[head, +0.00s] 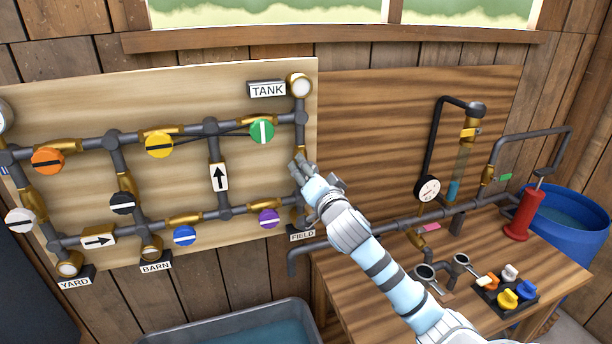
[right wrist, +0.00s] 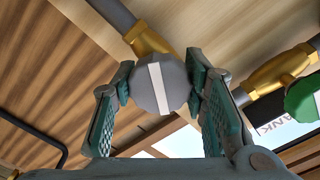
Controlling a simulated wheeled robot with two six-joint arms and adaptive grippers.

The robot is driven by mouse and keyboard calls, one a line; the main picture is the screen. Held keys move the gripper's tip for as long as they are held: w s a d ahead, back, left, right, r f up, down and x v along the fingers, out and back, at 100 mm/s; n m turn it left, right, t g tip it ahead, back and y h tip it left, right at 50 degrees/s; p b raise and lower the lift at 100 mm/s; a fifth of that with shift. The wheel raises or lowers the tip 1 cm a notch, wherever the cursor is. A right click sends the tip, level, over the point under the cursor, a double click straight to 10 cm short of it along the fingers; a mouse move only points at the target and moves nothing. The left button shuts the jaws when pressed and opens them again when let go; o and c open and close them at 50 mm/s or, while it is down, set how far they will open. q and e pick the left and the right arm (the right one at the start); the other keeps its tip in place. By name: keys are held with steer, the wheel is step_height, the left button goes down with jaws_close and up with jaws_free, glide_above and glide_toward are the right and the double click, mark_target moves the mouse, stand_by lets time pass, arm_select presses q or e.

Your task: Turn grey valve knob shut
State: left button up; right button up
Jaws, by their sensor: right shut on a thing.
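The grey valve knob (right wrist: 160,85) has a white stripe across its face and sits on a brass valve body, in the right wrist view. In the head view it is hidden behind my right gripper. My right gripper (head: 303,170) is at the right edge of the pipe board, below the TANK gauge and above the FIELD label. In the right wrist view the two fingers (right wrist: 162,92) stand on either side of the grey knob and close on it. The stripe runs nearly up and down in that view, slightly tilted. My left gripper is not in view.
The pipe board (head: 170,90) also carries a green knob (head: 262,131), a yellow knob (head: 159,145), and a purple knob (head: 268,219) close by. A wooden bench (head: 370,262) with a red pump (head: 522,215) stands right. A grey tub (head: 230,330) is below.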

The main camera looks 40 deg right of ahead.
steer(key=m+b, duration=0.2)
steer(key=m, duration=0.3)
steer(key=shift+f+m, duration=0.1)
steer(key=shift+m, duration=0.2)
steer(key=m+b, duration=0.3)
steer(key=m, duration=0.3)
stand_by(0.3)
steer(key=o, duration=1.2)
steer(key=shift+s+d, duration=0.1)
steer(key=v, duration=1.2)
